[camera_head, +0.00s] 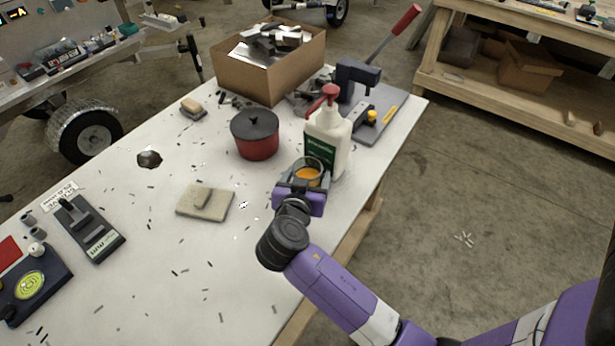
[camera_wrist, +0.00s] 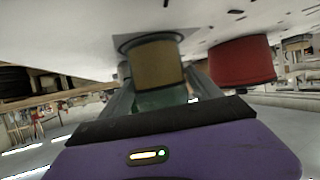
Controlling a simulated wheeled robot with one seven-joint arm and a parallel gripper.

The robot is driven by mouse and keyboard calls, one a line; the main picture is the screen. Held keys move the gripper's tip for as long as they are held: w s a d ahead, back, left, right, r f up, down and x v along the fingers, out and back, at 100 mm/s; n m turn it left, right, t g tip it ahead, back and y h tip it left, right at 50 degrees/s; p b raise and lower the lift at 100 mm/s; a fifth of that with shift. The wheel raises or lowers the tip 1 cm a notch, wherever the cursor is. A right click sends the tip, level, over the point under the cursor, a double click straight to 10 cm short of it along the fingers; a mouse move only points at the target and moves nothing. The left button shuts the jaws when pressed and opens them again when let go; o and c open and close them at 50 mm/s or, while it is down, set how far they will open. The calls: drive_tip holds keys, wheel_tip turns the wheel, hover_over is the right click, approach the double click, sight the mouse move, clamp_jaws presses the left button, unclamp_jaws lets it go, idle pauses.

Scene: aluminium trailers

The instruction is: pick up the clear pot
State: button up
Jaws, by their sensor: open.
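The clear pot (camera_head: 308,173) is a small see-through vessel with orange-yellow contents. It stands near the table's right edge, just in front of a white pump bottle (camera_head: 327,140) with a red top. My gripper (camera_head: 301,184) is at the pot, on its near side, with its jaws open. In the wrist view, which is upside down, the pot (camera_wrist: 157,68) is straight ahead between the fingers (camera_wrist: 160,98). I cannot tell whether the fingers touch it. My gripper hides the pot's lower part in the head view.
A red pot with a dark lid (camera_head: 255,135) stands left of the bottle and also shows in the wrist view (camera_wrist: 242,62). Behind are a cardboard box (camera_head: 245,80) and a lever press (camera_head: 360,85). Small scraps litter the table (camera_head: 180,250).

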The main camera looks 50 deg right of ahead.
drive_tip(key=c, duration=1.4)
drive_tip(key=shift+a, duration=0.1)
